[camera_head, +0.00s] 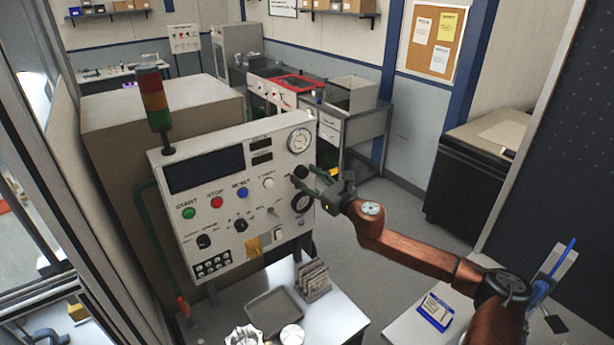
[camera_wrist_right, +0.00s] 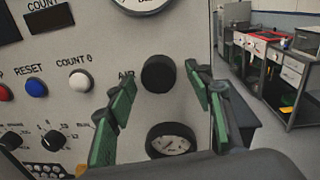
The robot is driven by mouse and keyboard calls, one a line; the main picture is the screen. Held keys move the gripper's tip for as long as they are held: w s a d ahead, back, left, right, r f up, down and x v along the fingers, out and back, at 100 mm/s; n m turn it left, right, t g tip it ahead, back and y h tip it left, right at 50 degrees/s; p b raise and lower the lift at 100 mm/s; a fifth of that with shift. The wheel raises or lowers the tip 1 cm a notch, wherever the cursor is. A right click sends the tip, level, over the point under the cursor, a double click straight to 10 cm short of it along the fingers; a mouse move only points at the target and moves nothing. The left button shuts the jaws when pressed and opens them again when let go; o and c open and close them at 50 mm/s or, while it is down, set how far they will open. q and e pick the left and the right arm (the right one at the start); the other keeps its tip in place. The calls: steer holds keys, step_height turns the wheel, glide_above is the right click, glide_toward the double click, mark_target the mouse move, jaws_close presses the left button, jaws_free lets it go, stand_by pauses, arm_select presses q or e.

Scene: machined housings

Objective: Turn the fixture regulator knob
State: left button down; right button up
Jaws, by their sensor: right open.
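The black round regulator knob (camera_wrist_right: 158,74) sits on the light grey control panel, beside the partly hidden word "AIR" and above a small gauge. In the head view the knob (camera_head: 300,172) is at the panel's right side. My right gripper (camera_head: 314,180) reaches the panel from the right. In the right wrist view its green-padded fingers (camera_wrist_right: 162,82) are apart, one on each side of the knob in the picture. Gaps show between fingers and knob, and nothing is held. I cannot tell how far the tips are from the panel. My left gripper is not in view.
The control panel (camera_head: 228,160) carries several buttons, dials and a large upper gauge (camera_head: 299,140). A small gauge (camera_wrist_right: 171,140) is just below the knob.

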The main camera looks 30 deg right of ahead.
steer(key=c, duration=1.2)
steer(key=shift+o, duration=0.2)
steer(key=shift+m, duration=0.3)
